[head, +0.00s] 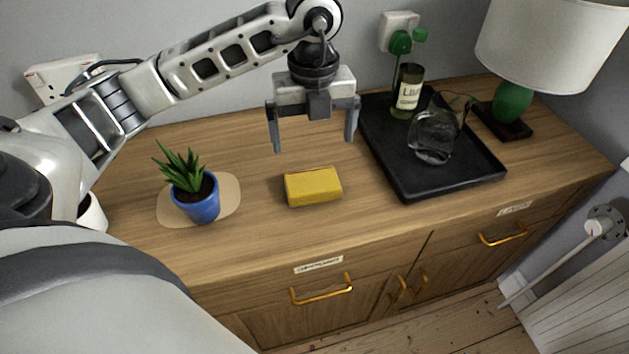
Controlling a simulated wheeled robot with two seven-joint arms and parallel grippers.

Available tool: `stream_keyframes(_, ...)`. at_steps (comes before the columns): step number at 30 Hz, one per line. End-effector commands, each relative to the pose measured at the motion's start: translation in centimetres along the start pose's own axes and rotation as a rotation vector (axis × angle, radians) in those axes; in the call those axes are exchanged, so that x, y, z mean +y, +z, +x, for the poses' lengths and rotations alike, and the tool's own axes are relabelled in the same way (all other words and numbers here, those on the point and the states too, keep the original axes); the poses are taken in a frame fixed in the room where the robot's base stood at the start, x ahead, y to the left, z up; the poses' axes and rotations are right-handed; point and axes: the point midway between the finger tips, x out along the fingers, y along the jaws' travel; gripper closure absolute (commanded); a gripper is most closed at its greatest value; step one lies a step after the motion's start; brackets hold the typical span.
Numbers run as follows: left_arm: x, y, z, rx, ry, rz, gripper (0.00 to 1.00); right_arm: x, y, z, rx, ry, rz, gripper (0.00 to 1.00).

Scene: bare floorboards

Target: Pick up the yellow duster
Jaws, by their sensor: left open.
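The yellow duster (313,187) is a folded, block-like cloth lying flat on the wooden cabinet top, near its front edge. My left gripper (313,147) hangs over the cabinet top with its fingers pointing down, wide apart and empty. In the head view its fingertips show above and behind the duster, apart from it. My right gripper is not in the picture.
A potted plant in a blue pot (200,207) stands on a round mat (229,190) left of the duster. A black tray (459,184) with a bottle (408,93) and a glass jug (432,137) is on the right. A lamp (512,102) stands at the far right.

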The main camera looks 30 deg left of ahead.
Motion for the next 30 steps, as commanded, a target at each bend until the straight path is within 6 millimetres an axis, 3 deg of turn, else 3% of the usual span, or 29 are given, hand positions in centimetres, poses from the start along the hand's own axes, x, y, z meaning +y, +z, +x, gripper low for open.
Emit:
stream_keyframes(3, 0.1, -0.1, 2.8, 0.004, 0.003, 0.001, 0.0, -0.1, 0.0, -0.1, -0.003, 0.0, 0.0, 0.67)
stream_keyframes(9, 0.0, -0.1, 6.0, 0.004, 0.0, 0.003, 0.0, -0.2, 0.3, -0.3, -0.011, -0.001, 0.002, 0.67)
stream_keyframes(17, 0.0, 0.0, 7.9, 0.004, -0.001, 0.003, 0.0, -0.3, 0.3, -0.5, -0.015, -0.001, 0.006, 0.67)
stream_keyframes(24, 0.1, 0.3, 11.4, 0.005, -0.001, 0.004, 0.0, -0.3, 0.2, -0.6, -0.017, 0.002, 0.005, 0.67)
stream_keyframes(30, 0.0, 0.3, 12.2, 0.003, -0.005, 0.005, 0.0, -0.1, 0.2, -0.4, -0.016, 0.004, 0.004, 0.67)
